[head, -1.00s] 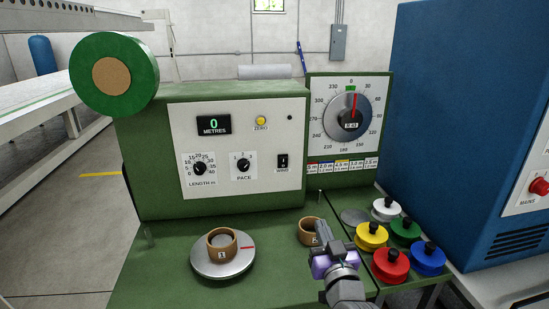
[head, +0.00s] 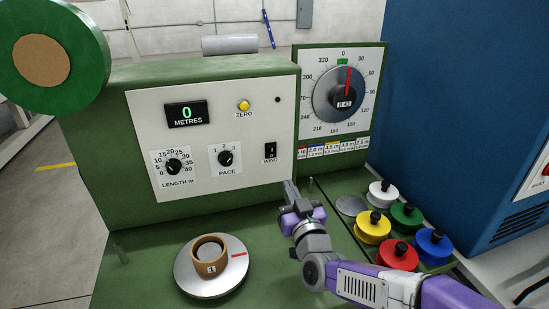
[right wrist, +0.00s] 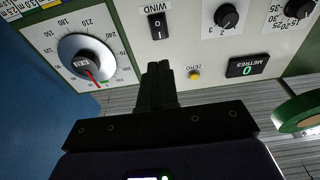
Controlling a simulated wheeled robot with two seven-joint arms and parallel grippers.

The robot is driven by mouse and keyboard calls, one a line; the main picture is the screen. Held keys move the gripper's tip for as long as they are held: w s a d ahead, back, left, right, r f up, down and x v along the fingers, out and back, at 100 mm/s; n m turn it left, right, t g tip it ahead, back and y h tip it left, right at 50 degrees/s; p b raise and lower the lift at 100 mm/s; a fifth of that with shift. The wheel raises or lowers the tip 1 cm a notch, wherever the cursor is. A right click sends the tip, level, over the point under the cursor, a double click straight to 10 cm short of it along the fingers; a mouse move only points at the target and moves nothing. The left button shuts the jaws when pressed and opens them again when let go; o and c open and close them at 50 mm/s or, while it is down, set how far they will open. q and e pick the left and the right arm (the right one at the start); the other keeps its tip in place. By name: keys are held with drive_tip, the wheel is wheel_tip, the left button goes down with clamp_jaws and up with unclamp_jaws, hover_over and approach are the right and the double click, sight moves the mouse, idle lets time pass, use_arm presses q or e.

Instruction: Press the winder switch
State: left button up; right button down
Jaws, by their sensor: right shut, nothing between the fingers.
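The winder switch (head: 270,151) is a small black rocker labelled WIND on the white panel of the green machine. It also shows in the right wrist view (right wrist: 157,25), upside down. My right gripper (head: 289,186) is shut and empty. In the head view it is below and slightly right of the switch, in front of the panel's lower edge. In the right wrist view my right gripper (right wrist: 158,66) has its fingertips a little short of the switch in the picture, and no contact shows. My left gripper is out of view.
The panel also holds a ZERO button (head: 244,105), a PACE knob (head: 225,158), a LENGTH knob (head: 174,167) and a display (head: 187,114) reading 0. A brown spool (head: 209,257) sits on the round plate (head: 205,291). Coloured knobbed discs, such as the red one (head: 394,258), stand right of my arm.

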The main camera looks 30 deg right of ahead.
sight(271, 150)
drive_tip(key=b+x, duration=0.1)
drive_tip(key=x, duration=1.1)
drive_tip(key=shift+w, duration=0.4)
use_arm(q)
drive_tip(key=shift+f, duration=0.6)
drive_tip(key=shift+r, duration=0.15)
use_arm(e)
drive_tip(key=shift+a+r, duration=0.1)
